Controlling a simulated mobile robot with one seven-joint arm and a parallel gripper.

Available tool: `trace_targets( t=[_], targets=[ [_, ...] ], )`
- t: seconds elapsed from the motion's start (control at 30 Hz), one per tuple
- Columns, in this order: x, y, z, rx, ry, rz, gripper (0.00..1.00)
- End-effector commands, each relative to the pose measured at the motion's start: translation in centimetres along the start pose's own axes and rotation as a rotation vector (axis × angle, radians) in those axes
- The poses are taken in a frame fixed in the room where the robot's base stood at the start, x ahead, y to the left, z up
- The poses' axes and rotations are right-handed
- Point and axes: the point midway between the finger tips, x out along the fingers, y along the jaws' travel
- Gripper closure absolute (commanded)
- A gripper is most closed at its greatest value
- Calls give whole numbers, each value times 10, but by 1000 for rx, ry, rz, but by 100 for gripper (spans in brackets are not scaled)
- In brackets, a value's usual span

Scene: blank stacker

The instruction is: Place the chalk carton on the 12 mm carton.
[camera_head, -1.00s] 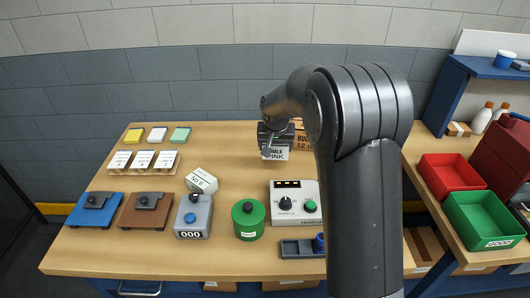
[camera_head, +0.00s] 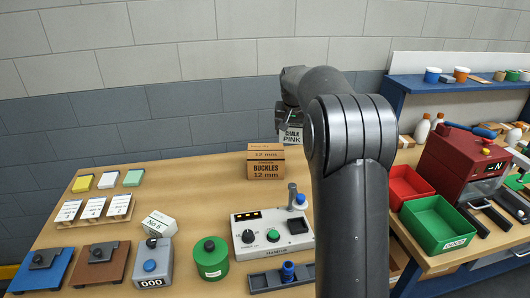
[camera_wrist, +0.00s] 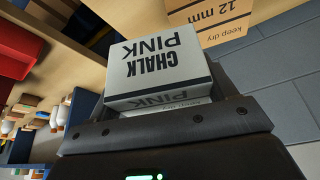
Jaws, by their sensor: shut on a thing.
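The chalk carton (camera_head: 291,138), a pale grey box lettered CHALK PINK, hangs from my gripper (camera_head: 289,119), which is shut on it. In the head view it is up and to the right of the 12 mm carton, apart from it. The 12 mm carton (camera_head: 265,165) is a brown box lettered BUCKLES 12 mm, upright near the table's back edge. In the wrist view the chalk carton (camera_wrist: 150,68) fills the middle between my jaws, and part of the 12 mm carton (camera_wrist: 208,18) shows at the top. My arm hides what lies right of the chalk carton.
On the wooden table (camera_head: 180,190) stand a control box (camera_head: 272,232), a green round container (camera_head: 210,262) and a counter box (camera_head: 152,263). Red (camera_head: 408,184) and green (camera_head: 438,224) bins are at the right. The table left of the 12 mm carton is clear.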

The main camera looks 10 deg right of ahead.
Motion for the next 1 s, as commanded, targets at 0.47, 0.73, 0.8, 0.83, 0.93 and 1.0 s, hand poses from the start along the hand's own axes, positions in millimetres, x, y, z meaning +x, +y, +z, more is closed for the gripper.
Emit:
trace_targets(
  t=[0.47, 0.73, 0.8, 0.83, 0.93, 1.0],
  targets=[
    [26, -27, -21, 42, -4, 18, 49],
    [60, -78, -21, 44, -1, 18, 49],
    [63, -84, -22, 45, 1, 18, 49],
    [64, -85, -22, 45, 1, 19, 49],
    [68, -88, -21, 46, 0, 19, 49],
    [74, -88, -18, 46, -2, 20, 49]
  ],
)
